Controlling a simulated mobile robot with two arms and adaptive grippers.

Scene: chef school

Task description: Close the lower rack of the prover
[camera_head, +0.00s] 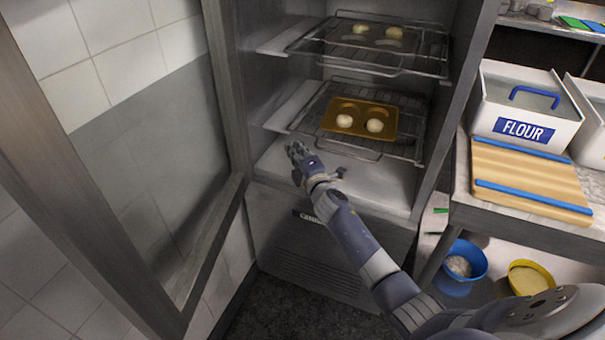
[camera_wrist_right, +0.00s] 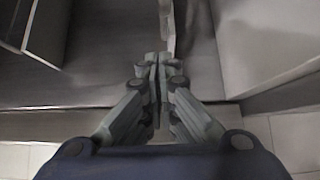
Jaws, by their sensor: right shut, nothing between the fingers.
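The prover (camera_head: 335,255) is a tall grey metal cabinet with its glazed door (camera_head: 165,170) swung open to the left. Its lower rack (camera_head: 372,152) is a wire shelf at the front of the opening; how far it sticks out is hard to tell. An orange-brown tray (camera_head: 360,131) with dough pieces lies on it. My right gripper (camera_head: 297,152) is shut and empty at the lower rack's front left corner; contact cannot be told. In the right wrist view the closed fingers (camera_wrist_right: 157,75) point at grey metal surfaces. My left gripper is out of view.
An upper wire rack (camera_head: 415,70) holds another tray with dough. To the right, a counter carries a FLOUR bin (camera_head: 525,105) and a wooden board (camera_head: 530,178). A blue bowl (camera_head: 465,262) and a yellow bowl (camera_head: 532,280) sit below the counter.

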